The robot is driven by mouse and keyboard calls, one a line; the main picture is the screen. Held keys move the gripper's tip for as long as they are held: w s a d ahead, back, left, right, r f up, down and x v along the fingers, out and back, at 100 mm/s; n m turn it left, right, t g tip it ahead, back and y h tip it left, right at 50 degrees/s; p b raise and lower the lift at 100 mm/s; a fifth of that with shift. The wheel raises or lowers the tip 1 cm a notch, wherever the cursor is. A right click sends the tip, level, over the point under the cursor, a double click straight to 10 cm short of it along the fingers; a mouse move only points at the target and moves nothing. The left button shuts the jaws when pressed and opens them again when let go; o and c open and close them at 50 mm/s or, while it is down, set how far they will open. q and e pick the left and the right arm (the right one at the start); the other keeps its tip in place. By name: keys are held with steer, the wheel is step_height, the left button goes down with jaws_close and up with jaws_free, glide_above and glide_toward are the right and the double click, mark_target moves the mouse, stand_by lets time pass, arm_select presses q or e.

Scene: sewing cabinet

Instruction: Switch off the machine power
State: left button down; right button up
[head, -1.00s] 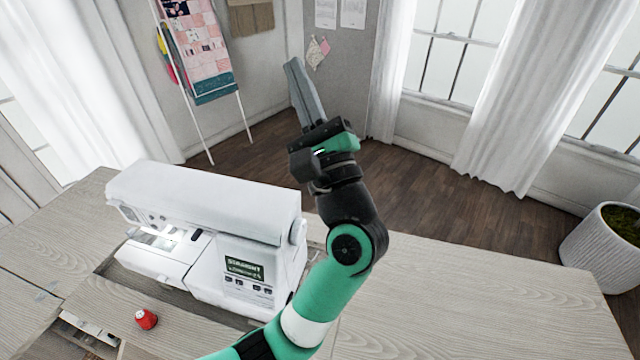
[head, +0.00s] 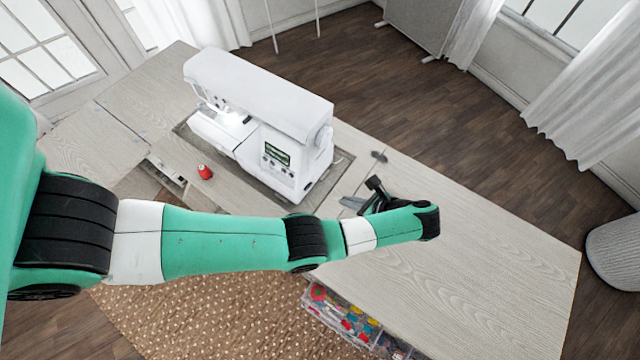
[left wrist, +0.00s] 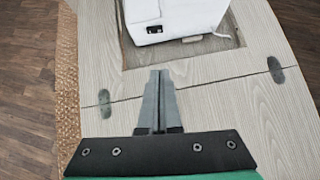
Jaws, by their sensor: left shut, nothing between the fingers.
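The white sewing machine (head: 262,100) stands in the cabinet's recess, with its lit screen (head: 277,153) facing front. Its light is on over the needle area. The left wrist view shows the machine's end (left wrist: 170,15), with a small black switch or socket (left wrist: 154,29) low on it. My left gripper (head: 350,203) is shut and empty, low over the tabletop to the right of the machine. In the left wrist view its closed fingertips (left wrist: 160,75) point toward the machine's end, apart from it. My right gripper is not in view.
A red thread spool (head: 205,172) stands on the cabinet in front of the machine. The wooden tabletop (head: 480,250) to the right is clear, with metal hinges (head: 379,156) along a seam. A clear drawer of colourful supplies (head: 340,315) is below the front edge.

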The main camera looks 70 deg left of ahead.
mark_target(308, 187)
arm_select(q)
steer(key=b+x, duration=0.2)
steer(key=x, duration=0.8)
steer(key=shift+b, duration=0.4)
steer(key=a, duration=0.1)
steer(key=s+a, duration=0.1)
steer(key=a+p, duration=0.1)
steer(key=shift+s+a, duration=0.1)
steer(key=shift+s, duration=0.15)
steer(key=shift+s+a, duration=0.1)
steer(key=shift+a, duration=0.1)
